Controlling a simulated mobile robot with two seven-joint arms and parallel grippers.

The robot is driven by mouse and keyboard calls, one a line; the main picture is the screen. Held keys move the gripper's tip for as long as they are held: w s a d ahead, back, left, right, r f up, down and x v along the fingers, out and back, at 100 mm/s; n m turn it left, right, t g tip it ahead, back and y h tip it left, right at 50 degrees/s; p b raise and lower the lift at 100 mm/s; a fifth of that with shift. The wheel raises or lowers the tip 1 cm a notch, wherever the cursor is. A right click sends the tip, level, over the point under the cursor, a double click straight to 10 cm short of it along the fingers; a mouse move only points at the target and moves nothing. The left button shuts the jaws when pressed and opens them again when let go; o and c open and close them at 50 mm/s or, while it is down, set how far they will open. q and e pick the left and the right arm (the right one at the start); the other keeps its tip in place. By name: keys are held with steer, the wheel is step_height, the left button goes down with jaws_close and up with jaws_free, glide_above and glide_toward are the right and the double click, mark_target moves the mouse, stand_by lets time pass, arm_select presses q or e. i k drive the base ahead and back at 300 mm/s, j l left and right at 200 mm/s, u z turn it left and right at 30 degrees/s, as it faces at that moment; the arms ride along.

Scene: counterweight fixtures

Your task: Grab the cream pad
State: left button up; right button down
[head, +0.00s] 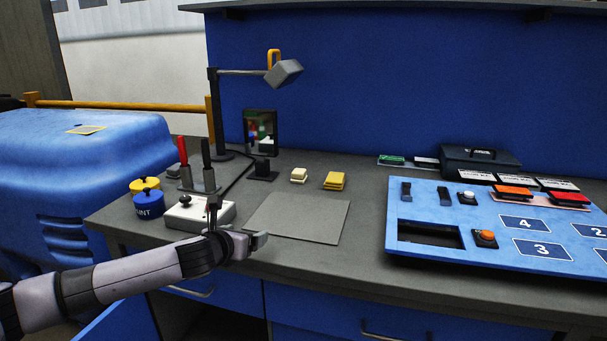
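The cream pad (299,175) is a small, thick block lying on the grey desk top, left of a yellow pad (334,181). Nothing covers it. My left gripper (260,240) is at the desk's front edge, below and left of the cream pad in the picture, and apart from it. I see it from the side, so its finger gap does not show clearly. No held object can be made out. My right gripper is not in view.
A grey mat (298,222) lies between my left gripper and the pads. A white joystick box (199,214), upright red- and black-handled levers and a lamp (284,73) stand to the left. A blue numbered panel (500,225) fills the right side.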

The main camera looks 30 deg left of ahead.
mark_target(298, 176)
steer(key=i+j, duration=0.2)
steer(key=i, duration=0.2)
steer(key=i+j, duration=0.15)
steer(key=i, duration=0.25)
steer(key=i+j, duration=0.2)
steer(key=i, duration=0.15)
